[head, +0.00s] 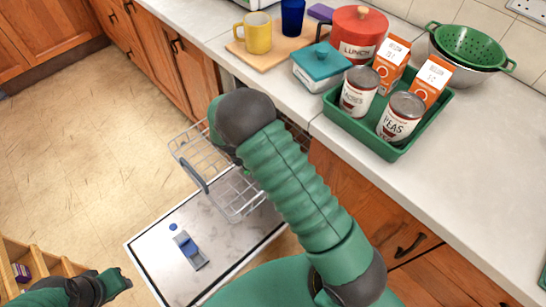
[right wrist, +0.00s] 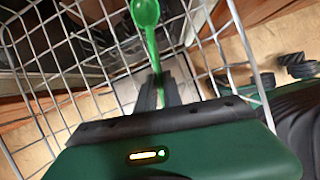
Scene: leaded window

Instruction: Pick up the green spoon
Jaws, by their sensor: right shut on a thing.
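The green spoon (right wrist: 147,15) shows in the right wrist view, its bowl at the top and its handle running down between my right gripper's fingers. My right gripper (right wrist: 159,80) is shut on the handle, over the wire rack (right wrist: 45,45). In the head view my right arm hides the right gripper and the spoon. My left gripper (head: 113,284) is at the lower left of the head view, far from the spoon; its finger opening is too small to tell.
The wire rack (head: 196,150) stands out over an open dishwasher door (head: 215,215). On the counter are a green tray (head: 372,137) with cans and cartons, a yellow mug (head: 257,36) and a green colander (head: 468,45). A wooden crate (head: 35,262) is at lower left. The floor between is clear.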

